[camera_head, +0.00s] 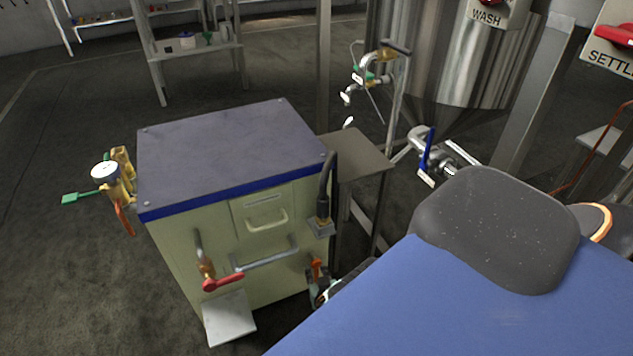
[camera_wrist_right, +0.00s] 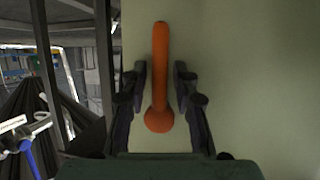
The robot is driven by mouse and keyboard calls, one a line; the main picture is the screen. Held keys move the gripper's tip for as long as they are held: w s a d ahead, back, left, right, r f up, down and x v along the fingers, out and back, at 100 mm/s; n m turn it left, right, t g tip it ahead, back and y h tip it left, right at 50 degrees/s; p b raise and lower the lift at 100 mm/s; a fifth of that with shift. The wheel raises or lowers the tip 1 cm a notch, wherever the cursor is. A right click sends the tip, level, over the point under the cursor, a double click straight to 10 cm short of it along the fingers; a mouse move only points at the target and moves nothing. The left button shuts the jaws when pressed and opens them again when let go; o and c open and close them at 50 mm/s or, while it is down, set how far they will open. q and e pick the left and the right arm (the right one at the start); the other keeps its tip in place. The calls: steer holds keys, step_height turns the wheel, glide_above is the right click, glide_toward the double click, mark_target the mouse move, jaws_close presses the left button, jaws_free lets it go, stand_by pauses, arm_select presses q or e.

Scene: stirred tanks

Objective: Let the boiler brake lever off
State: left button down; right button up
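The boiler (camera_head: 225,150) is a cream cabinet with a dark top and blue trim, in the middle of the head view. An orange lever (camera_wrist_right: 160,60), which looks like the brake lever, stands upright against its cream wall in the right wrist view, with a round knob at its lower end. It shows small at the boiler's lower right in the head view (camera_head: 316,267). My right gripper (camera_wrist_right: 160,78) is open, one finger on each side of the lever, with gaps visible on both sides. In the head view my forearm partly hides this gripper. My left gripper is out of view.
The boiler also has a red-handled tap (camera_head: 222,283) above a small grey shelf (camera_head: 229,318), a drawer (camera_head: 264,215), and a gauge (camera_head: 104,171) with valves at left. A steel tank (camera_head: 455,60) with pipes and a blue-handled valve (camera_head: 427,150) stands behind right. Floor at left is clear.

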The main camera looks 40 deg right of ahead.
steer(key=c, duration=0.5)
jaws_close()
steer(key=shift+d+r, duration=0.1)
